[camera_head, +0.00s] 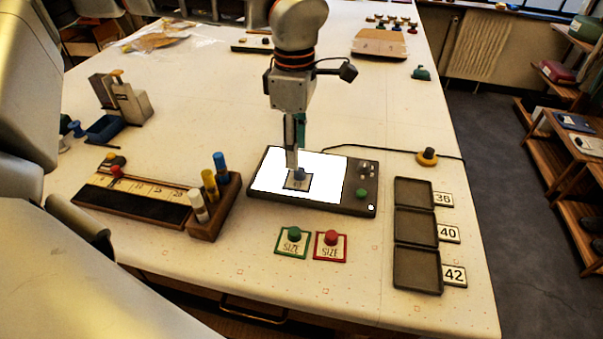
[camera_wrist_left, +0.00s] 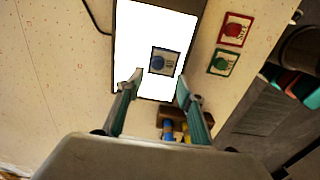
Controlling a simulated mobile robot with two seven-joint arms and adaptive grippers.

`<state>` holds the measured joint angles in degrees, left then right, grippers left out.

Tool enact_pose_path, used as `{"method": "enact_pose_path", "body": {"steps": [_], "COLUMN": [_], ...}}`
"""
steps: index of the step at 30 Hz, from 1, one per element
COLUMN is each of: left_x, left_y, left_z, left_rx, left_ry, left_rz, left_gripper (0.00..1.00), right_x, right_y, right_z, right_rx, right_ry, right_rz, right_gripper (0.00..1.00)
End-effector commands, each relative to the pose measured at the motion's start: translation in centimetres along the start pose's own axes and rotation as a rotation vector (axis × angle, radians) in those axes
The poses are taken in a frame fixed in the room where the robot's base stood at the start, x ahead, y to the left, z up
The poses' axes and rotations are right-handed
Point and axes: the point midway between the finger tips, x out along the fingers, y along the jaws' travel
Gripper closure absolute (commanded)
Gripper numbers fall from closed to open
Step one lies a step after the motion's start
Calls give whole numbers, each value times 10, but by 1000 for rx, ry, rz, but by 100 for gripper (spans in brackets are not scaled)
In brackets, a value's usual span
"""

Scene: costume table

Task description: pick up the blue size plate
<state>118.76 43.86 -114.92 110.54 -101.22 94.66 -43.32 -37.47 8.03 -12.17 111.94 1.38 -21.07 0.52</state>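The blue size plate (camera_head: 295,183) is a small dark plate with a blue knob. It lies on the bright white panel of a flat device (camera_head: 325,180) in the head view. In the left wrist view the blue size plate (camera_wrist_left: 165,62) lies just beyond the fingertips. My left gripper (camera_head: 294,165) points down close over the plate, and its fingers partly cover the knob. In the left wrist view my left gripper (camera_wrist_left: 160,84) is open, with nothing between its fingers. My right gripper is not in view.
A green size plate (camera_head: 292,243) and a red size plate (camera_head: 331,246) lie in front of the device. Dark trays (camera_head: 416,228) with number cards stand at right. A wooden block with colored pegs (camera_head: 214,205) is at left.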

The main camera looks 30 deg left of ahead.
Motion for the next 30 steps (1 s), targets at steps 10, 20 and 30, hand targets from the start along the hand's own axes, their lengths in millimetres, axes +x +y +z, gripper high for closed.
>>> {"method": "enact_pose_path", "body": {"steps": [10, 20, 30], "left_x": [44, 56, 56], "left_y": [4, 4, 4], "left_z": [6, 6, 6], "left_rx": [1, 1, 1], "left_ry": [1, -1, -1], "left_rz": [-1, 1, 1], "left_gripper": [63, 63, 100], "right_x": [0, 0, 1], "right_y": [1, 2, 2], "right_z": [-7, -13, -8], "right_rx": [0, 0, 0], "right_ry": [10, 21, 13], "right_rz": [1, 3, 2], "right_gripper": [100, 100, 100]}}
